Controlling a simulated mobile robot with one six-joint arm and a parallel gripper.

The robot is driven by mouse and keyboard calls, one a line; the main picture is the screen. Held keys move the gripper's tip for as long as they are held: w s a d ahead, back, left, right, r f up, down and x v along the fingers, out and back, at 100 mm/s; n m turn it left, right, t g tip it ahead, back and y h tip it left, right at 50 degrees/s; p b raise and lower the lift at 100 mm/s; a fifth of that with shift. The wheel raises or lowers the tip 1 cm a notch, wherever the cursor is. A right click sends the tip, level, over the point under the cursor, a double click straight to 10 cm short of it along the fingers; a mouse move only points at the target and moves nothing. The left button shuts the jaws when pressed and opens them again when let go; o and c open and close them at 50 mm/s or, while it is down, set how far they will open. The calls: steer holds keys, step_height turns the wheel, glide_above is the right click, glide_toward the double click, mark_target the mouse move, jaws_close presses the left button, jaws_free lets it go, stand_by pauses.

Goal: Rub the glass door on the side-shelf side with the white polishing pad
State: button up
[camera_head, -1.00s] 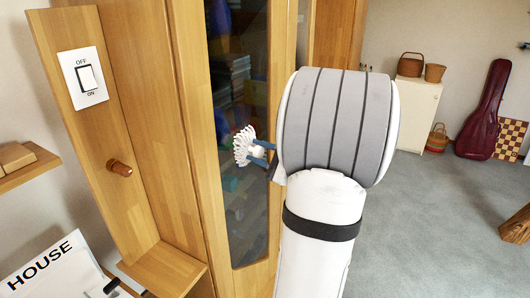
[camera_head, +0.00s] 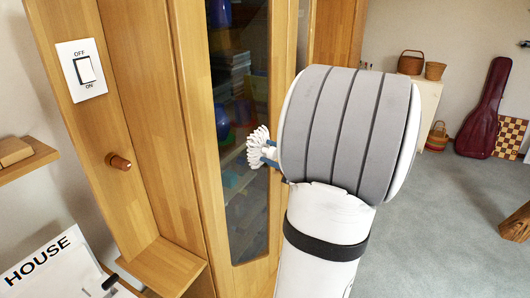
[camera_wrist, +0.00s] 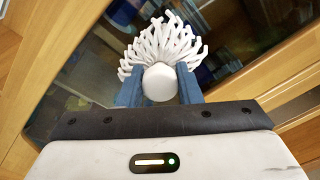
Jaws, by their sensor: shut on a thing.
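The white polishing pad (camera_head: 260,147) has a round knob and a fan of soft white strands. My gripper (camera_wrist: 160,88) is shut on its knob, with a blue finger on each side in the wrist view. The pad (camera_wrist: 162,45) has its strands toward the dark glass door (camera_head: 236,195) of the wooden cabinet. In the head view the pad overlaps the right part of the glass, around mid-height. I cannot tell whether the strands touch the glass. My arm hides part of the cabinet to the right.
A wooden side panel with a light switch (camera_head: 83,70) and a brown knob (camera_head: 119,161) stands left of the door. A small side shelf (camera_head: 165,265) sits below. A HOUSE sign (camera_head: 55,265) is at lower left. Open carpet (camera_head: 430,230) lies to the right.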

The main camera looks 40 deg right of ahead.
steer(key=shift+s+d, duration=0.1)
steer(key=shift+s, duration=0.3)
steer(key=shift+s, duration=0.1)
steer(key=shift+b+v, duration=0.3)
steer(key=shift+v, duration=1.1)
